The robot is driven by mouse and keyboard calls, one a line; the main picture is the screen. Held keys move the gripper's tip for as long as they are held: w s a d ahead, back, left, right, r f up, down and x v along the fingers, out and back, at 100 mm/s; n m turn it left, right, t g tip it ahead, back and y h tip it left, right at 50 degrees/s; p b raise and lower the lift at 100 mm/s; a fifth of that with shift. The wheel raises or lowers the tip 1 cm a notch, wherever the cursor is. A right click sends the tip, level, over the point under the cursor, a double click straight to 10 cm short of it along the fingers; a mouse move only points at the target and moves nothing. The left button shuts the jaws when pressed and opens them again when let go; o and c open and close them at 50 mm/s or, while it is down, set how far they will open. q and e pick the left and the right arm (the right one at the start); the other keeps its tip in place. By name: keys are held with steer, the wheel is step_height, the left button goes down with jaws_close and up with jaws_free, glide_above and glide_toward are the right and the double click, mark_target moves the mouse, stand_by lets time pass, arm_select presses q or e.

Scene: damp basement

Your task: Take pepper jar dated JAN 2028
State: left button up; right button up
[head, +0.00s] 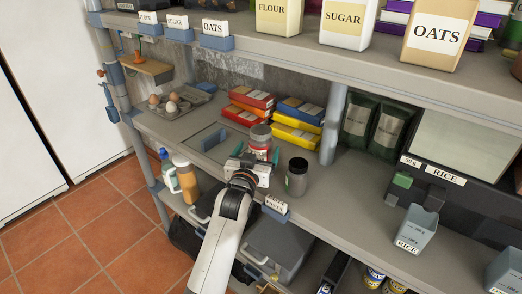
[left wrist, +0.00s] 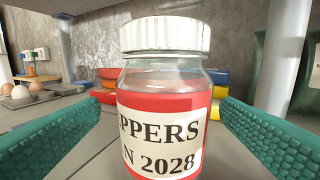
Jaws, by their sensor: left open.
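A glass jar (head: 260,142) with a red label band and pale lid stands on the middle shelf. In the left wrist view the jar (left wrist: 165,75) is close, upright and centred, with a white ribbed lid. Its cream label reads "PPERS" and "N 2028"; the start of each line is out of sight. My left gripper (head: 261,158) is open, its green fingers on either side of the jar with gaps showing in the left wrist view (left wrist: 160,118). My right gripper is not in view.
Red and yellow boxes (head: 249,105) are stacked behind the jar. Eggs in a tray (head: 192,98) sit at the left. A shelf post (head: 332,125) stands behind right. The upper shelf (head: 270,45) overhangs with canisters. Bottles (head: 185,178) stand below at the left.

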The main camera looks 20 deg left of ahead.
arm_select(q)
steer(key=shift+w+f+p, duration=0.15)
steer(key=shift+w+p, duration=0.25)
steer(key=shift+w, duration=1.95)
steer(key=shift+s, duration=0.1)
steer(key=shift+c, duration=0.5)
steer(key=shift+d, duration=0.1)
steer(key=c, duration=1.2)
steer(key=shift+c, duration=0.9)
